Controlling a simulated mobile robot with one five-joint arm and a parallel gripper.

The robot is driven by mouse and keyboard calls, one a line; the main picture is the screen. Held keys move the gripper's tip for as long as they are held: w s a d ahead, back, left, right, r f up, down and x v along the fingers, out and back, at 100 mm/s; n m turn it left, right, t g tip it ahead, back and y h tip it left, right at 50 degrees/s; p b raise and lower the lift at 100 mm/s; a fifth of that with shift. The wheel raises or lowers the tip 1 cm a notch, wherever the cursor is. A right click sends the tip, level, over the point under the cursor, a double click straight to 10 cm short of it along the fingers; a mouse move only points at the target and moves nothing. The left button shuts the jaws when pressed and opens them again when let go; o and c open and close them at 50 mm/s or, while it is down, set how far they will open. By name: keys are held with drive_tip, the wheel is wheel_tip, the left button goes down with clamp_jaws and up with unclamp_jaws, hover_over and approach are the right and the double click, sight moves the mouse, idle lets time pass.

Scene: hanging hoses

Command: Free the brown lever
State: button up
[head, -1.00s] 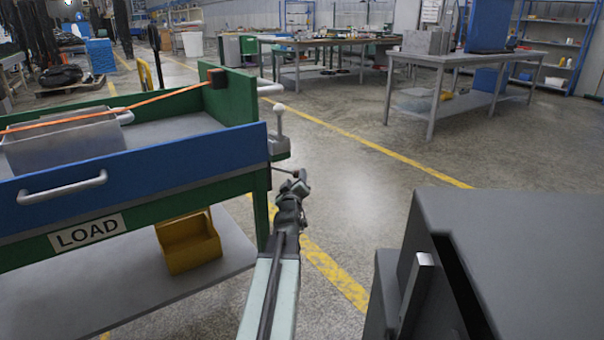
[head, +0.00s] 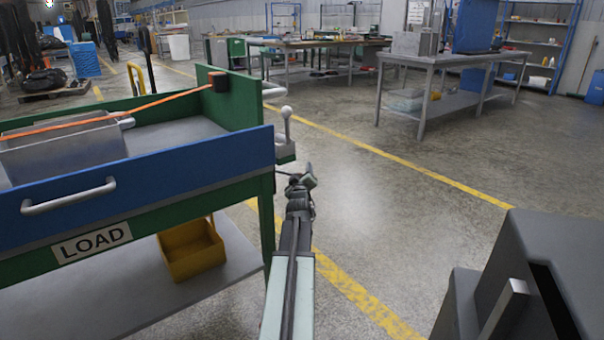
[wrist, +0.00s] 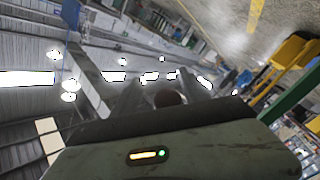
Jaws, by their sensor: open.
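My gripper (head: 303,178) is at the end of my outstretched arm, beside the right end of the blue and green cart (head: 140,172). It is open. In the wrist view a round brown knob (wrist: 168,98) shows between the grey fingers, low in the gap; I cannot tell whether they touch it. It may be the end of the brown lever. In the head view only a thin rod (head: 284,173) shows between the cart's corner and my gripper, and its brown end is not clear. A pale ball-topped lever (head: 286,120) stands upright on that corner.
A yellow bin (head: 190,250) sits on the lower shelf. A dark grey box (head: 550,270) stands at lower right. Open floor lies between.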

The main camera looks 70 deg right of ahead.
drive_tip(key=shift+w+a, duration=0.1)
drive_tip(key=shift+w, duration=0.2)
clamp_jaws()
drive_tip(key=shift+w, duration=0.1)
drive_tip(key=shift+w+a, duration=0.1)
drive_tip(key=shift+w, duration=0.1)
idle(0.7)
